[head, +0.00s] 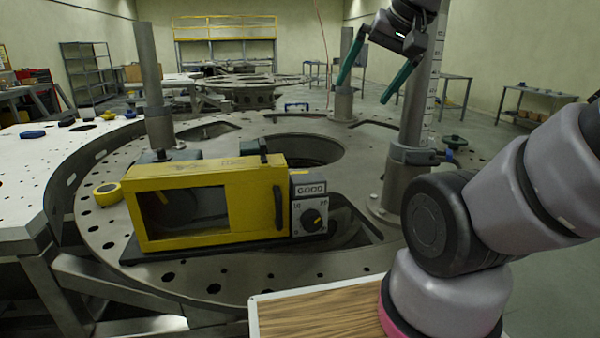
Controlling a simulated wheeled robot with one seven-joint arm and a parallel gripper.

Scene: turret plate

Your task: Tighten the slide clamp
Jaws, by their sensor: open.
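A dark clamp collar (412,155), which looks like the slide clamp, sits around the right-hand grey post with the ruler scale, low on the post. A small blue knob or screw end (449,155) shows at its right side. I cannot tell from this view how tight it is. My gripper (361,93) hangs at the top right with its two green fingers spread apart and nothing between them. It is above and to the left of the clamp, apart from it.
A yellow oven-like box (205,203) with a dial panel (309,205) stands on the round turret plate (230,283). More posts (150,80) rise from the plate. A yellow tape roll (107,193) lies at left. A green handwheel (454,142) is right of the clamp.

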